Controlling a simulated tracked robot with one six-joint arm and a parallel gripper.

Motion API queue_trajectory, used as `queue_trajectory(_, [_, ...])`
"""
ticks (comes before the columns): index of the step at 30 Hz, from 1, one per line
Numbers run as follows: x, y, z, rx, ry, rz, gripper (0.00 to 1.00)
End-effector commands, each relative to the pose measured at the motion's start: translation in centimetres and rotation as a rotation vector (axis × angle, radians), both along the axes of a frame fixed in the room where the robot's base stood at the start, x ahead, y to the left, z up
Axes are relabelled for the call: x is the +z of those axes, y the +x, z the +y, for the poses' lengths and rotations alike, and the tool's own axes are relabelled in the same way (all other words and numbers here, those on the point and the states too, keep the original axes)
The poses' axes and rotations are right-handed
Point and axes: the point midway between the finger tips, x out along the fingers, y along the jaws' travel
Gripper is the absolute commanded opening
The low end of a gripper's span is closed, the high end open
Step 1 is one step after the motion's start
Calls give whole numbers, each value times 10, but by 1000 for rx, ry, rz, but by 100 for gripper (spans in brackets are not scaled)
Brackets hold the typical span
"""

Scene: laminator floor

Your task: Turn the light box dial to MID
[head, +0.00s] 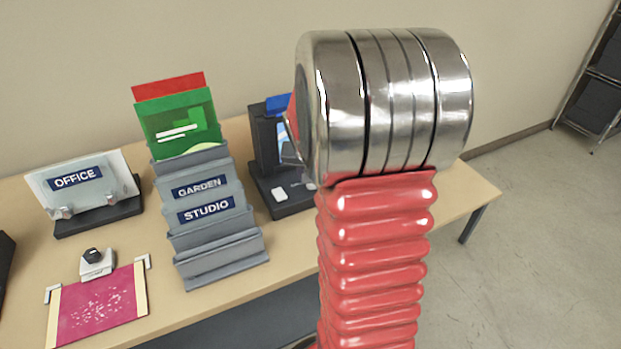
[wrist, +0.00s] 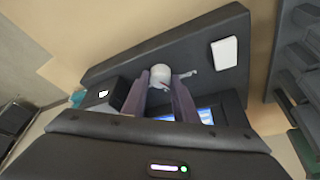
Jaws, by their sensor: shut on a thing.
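The light box (head: 266,142) is a dark upright unit on a flat dark base, at the back of the table, partly behind my arm in the head view. In the wrist view its dark base (wrist: 190,60) runs across the upper middle. The dial (wrist: 160,73) is a small pale round knob on that base. My gripper (wrist: 162,82) is shut on the dial, one purple-grey finger on each side. A thin pointer or mark shows just right of the dial. The setting words are too small to read. My arm hides the dial in the head view.
A grey stepped rack (head: 215,245) with GARDEN and STUDIO labels stands left of the light box. Further left are an OFFICE sign holder (head: 100,218) and a magenta sheet (head: 98,308) in a frame. Open floor lies right of the table, with dark shelving (head: 600,95) beyond.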

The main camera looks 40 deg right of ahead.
Motion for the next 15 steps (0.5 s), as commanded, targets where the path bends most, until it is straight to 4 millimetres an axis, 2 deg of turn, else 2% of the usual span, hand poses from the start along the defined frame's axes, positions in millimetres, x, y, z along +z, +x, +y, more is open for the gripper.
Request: queue_trajectory(15, [-2, 4, 5, -285, 6, -1, 4])
